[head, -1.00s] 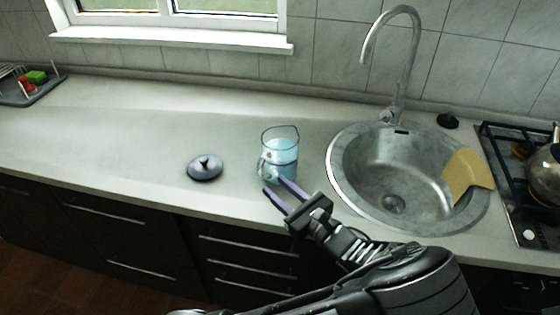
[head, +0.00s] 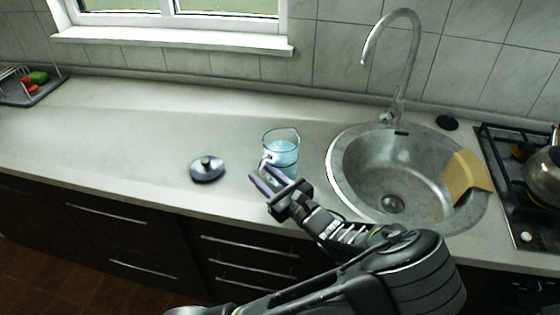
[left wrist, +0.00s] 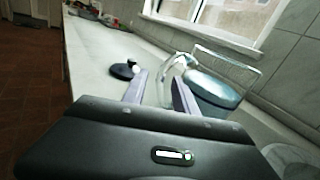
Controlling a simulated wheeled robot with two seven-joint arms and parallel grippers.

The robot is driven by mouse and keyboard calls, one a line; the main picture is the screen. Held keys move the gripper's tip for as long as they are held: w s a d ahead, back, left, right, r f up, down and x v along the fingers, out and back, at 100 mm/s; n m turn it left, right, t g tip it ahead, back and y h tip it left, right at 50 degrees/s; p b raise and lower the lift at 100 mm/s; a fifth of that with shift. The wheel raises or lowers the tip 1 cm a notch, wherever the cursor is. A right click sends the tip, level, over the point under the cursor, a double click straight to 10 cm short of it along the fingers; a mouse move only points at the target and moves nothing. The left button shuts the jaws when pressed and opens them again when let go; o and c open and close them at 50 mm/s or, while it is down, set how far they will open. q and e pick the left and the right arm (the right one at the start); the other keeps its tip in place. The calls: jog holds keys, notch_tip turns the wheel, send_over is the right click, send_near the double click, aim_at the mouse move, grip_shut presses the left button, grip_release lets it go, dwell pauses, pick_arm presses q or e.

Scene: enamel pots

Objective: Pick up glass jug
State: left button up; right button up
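The glass jug (head: 283,152) stands upright on the counter, left of the sink, and holds something bluish. Its handle faces front left; in the left wrist view the jug (left wrist: 212,88) is at right, with its handle curving over toward the fingertips. My left gripper (head: 268,178) is at the jug's near side, by the handle. Its two fingers are apart in the left wrist view (left wrist: 160,92), with nothing seen clamped between them. The fingers partly hide the jug's lower front, and I cannot tell whether they touch it. My right gripper is not in view.
A dark round lid (head: 207,169) with a knob lies left of the jug. The steel sink (head: 335,165) with a tall tap (head: 402,70) and a yellow cloth or board (head: 464,176) is to the right. A kettle (head: 545,172) sits on the hob. Counter space at left is clear.

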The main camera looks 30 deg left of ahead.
pick_arm(q)
jog(key=shift+w+a, duration=0.2)
jog(key=shift+a, duration=0.35)
jog(key=shift+c, duration=0.3)
grip_shut()
dwell(1.0)
jog(key=shift+r, duration=0.1)
